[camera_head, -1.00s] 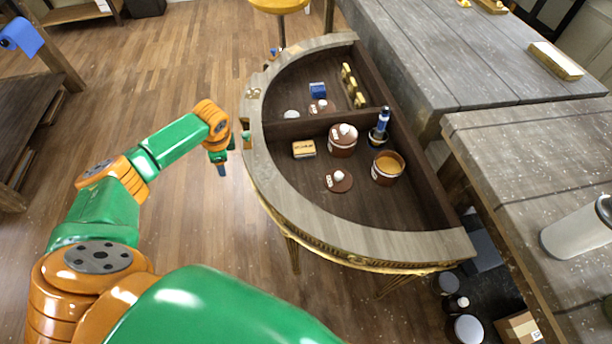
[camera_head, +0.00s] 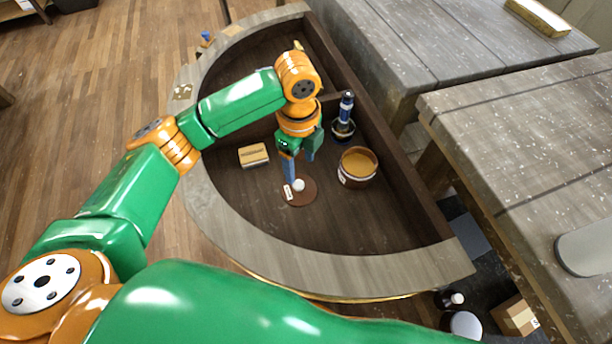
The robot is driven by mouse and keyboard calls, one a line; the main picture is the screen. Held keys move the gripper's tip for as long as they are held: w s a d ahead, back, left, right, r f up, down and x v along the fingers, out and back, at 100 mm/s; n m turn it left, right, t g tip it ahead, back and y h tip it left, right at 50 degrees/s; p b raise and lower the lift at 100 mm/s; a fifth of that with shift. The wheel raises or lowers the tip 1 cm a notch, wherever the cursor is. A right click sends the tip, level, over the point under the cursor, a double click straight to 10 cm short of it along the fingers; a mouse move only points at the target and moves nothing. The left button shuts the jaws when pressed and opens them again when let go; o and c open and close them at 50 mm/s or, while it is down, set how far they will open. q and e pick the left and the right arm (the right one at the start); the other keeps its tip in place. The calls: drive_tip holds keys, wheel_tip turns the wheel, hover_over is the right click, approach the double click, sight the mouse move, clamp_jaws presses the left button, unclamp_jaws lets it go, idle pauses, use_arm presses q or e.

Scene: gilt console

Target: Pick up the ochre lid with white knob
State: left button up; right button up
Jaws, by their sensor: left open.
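A round lid with a white knob (camera_head: 307,196) lies flat in the front compartment of the half-round console. It looks reddish brown rather than ochre, and a small white label shows at its left edge. My left gripper (camera_head: 301,160) points down just above and behind the lid in the head view. Its blue-tipped fingers are apart with nothing visible between them. The left fingertip overlaps the lid's knob area in the picture; I cannot tell whether it touches. My right gripper is not in view.
An open jar with ochre contents (camera_head: 357,168) stands right of the lid. A dark bottle with a blue top (camera_head: 344,118) stands behind it. A small tan box (camera_head: 253,155) lies to the left.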

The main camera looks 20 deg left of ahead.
sight(298, 184)
use_arm(q)
drive_tip(key=shift+s+f+b, duration=0.15)
drive_tip(key=shift+f+b, duration=0.15)
drive_tip(key=shift+f, duration=0.4)
drive_tip(key=f, duration=0.6)
drive_tip(key=shift+a+f, duration=0.3)
drive_tip(key=shift+a, duration=0.05)
clamp_jaws()
